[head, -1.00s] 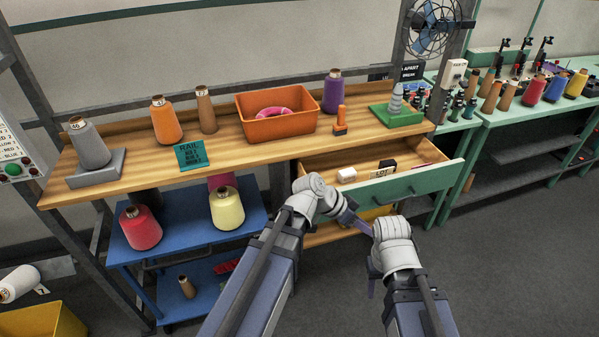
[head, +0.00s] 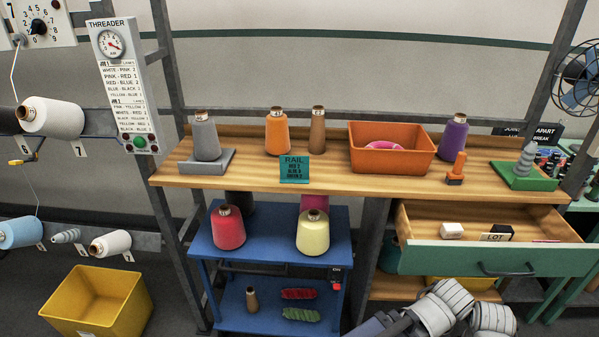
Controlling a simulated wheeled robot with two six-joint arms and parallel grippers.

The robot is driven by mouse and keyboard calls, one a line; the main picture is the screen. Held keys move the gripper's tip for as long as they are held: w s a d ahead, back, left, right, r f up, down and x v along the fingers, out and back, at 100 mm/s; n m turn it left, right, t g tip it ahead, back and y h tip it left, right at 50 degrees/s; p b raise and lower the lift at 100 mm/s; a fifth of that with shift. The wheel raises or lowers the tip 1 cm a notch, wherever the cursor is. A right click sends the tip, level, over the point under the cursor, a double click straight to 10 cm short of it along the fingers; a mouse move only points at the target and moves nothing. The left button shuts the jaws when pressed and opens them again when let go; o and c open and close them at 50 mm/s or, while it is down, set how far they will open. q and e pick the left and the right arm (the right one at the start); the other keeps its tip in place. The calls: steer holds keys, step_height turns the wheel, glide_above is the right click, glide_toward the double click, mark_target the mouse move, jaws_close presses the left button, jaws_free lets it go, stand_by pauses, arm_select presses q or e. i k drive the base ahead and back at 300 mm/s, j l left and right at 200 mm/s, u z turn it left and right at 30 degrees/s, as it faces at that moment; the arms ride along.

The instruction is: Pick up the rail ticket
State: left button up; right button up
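The rail ticket is a teal card (head: 294,169) with dark lettering headed RAIL. It stands at the front edge of the wooden shelf, below the orange and brown cones, and its face is toward me. Nothing covers it. White wrist parts of my two arms show at the bottom right, below the open drawer and well away from the ticket. The fingers of both grippers are out of sight.
The wooden shelf (head: 352,182) also bears a grey cone (head: 206,136), an orange bin (head: 391,150) and a purple cone (head: 453,136). An open green drawer (head: 440,257) juts out at right. A blue cart (head: 264,240) with cones stands below the ticket.

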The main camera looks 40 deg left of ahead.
mark_target(293, 170)
steer(key=i+u, duration=0.15)
steer(key=i, duration=0.3)
steer(key=u, duration=1.4)
